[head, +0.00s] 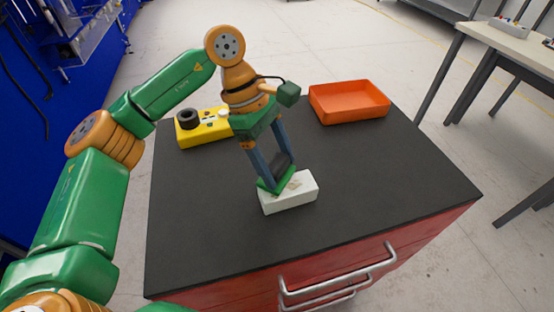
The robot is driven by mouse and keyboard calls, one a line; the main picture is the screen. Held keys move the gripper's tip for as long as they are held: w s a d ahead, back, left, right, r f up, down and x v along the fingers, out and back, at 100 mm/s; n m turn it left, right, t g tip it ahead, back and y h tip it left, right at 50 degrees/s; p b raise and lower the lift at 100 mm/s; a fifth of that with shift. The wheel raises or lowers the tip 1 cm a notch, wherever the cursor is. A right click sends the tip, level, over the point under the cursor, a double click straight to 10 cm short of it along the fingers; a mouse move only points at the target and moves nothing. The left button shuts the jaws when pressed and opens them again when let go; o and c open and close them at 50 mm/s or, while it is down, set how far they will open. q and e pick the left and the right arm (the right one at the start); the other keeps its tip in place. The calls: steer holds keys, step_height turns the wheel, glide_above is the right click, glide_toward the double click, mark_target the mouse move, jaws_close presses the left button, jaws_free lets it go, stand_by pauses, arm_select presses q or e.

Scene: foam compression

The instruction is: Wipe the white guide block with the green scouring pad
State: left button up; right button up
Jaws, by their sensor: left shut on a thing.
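The white guide block (291,200) lies on the dark top of a cabinet, near the middle. A brownish smudge shows on its upper face. My left gripper (275,178) points down over the block and is shut on the green scouring pad (268,186). The pad is at the left part of the block's top and looks to be touching it, though the exact contact is hard to tell. The gripper's fingers hide part of the pad. My right gripper is not in view.
An orange tray (349,118), seemingly empty, stands at the back right of the cabinet top (400,185). A yellow device (205,133) with a black knob sits at the back left, behind my left gripper. The right and front left of the top are clear.

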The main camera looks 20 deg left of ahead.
arm_select(q)
steer(key=shift+f, duration=0.25)
steer(key=shift+s, duration=0.1)
